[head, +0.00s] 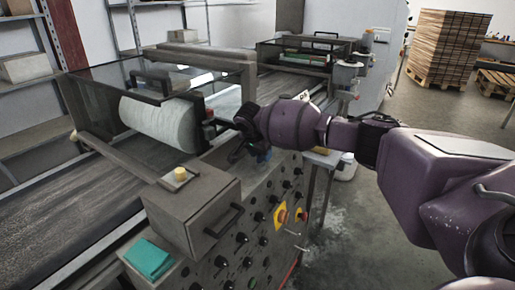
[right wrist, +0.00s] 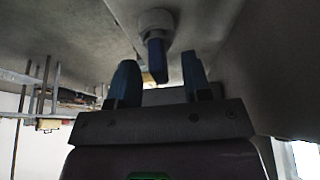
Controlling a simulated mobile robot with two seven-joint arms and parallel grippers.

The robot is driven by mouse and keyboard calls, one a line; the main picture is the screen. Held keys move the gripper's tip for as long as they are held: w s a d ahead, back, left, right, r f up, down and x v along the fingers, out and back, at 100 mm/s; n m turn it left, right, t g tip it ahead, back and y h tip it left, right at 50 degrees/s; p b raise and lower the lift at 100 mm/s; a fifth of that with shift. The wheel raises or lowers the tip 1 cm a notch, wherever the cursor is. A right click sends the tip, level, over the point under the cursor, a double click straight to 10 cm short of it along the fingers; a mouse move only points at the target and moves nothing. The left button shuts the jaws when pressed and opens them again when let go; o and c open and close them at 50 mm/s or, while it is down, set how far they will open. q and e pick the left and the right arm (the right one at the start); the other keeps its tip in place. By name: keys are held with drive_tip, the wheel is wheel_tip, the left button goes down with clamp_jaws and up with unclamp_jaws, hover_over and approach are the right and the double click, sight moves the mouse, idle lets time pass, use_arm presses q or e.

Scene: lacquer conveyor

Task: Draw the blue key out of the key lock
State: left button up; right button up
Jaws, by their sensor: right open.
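In the right wrist view the blue key (right wrist: 156,62) sticks out of the pale round key lock (right wrist: 156,20) on a grey surface. My right gripper (right wrist: 160,80) is open, with one blue finger on each side of the key's outer end. Gaps show on both sides, so it is not gripping the key. In the head view my right gripper (head: 253,151) is at the machine's front, above the control panel; my wrist partly hides it. The lock and key cannot be made out clearly there. My left gripper is not in view.
The control panel (head: 262,228) carries several black knobs and a red-yellow switch (head: 281,216). A white roller (head: 165,122) lies behind a clear guard. Floor is free at right.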

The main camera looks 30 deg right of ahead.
drive_tip(key=shift+d+f, duration=0.1)
drive_tip(key=shift+f, duration=0.2)
clamp_jaws()
idle(0.4)
